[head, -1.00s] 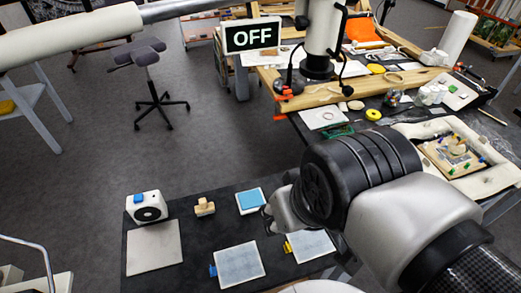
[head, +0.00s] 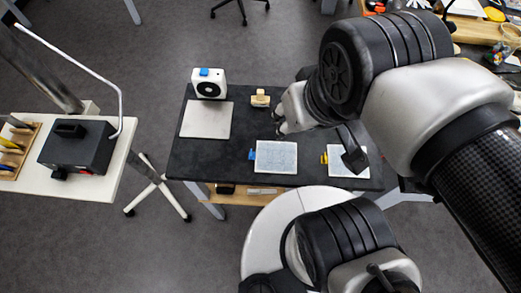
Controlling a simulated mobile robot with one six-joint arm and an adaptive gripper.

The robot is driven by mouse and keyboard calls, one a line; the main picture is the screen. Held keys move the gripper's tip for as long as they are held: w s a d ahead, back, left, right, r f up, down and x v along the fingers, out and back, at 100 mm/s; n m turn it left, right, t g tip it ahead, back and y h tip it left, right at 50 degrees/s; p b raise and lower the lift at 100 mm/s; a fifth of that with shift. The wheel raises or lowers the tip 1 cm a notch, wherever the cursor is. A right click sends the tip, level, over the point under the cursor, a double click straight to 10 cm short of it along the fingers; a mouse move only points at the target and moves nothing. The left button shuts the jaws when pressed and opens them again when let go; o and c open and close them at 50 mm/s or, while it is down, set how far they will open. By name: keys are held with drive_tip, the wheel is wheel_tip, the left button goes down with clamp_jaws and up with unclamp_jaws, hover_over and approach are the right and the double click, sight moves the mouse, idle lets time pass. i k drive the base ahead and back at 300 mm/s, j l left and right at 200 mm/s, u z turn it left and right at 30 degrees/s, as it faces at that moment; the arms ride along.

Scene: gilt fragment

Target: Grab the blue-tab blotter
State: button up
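The blue-tab blotter (head: 277,158) is a pale, flat rectangle with a blue tab on its left edge. It lies near the front edge of the black-topped table (head: 215,155). A similar blotter with a yellow tab (head: 349,164) lies to its right, partly covered by a dark part of my arm. My gripper (head: 280,125) appears just above the blue-tab blotter in the picture, with no clear contact. Its fingers are mostly hidden by the wrist, so I cannot tell whether they are open.
A white device with a blue top (head: 209,83), a light plate (head: 206,120) and a wooden stamp-like block (head: 260,98) are on the table. A white side table (head: 110,170) with a black box (head: 78,147) stands left, with floor between.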

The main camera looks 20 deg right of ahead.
sight(269, 156)
drive_tip(key=k+j+z, duration=0.1)
drive_tip(key=j+z, duration=0.3)
drive_tip(key=k+j+z, duration=0.2)
drive_tip(key=z, duration=0.2)
drive_tip(key=k+j+z, duration=0.15)
drive_tip(key=z, duration=0.25)
drive_tip(key=k+j, duration=0.05)
drive_tip(key=j, duration=0.05)
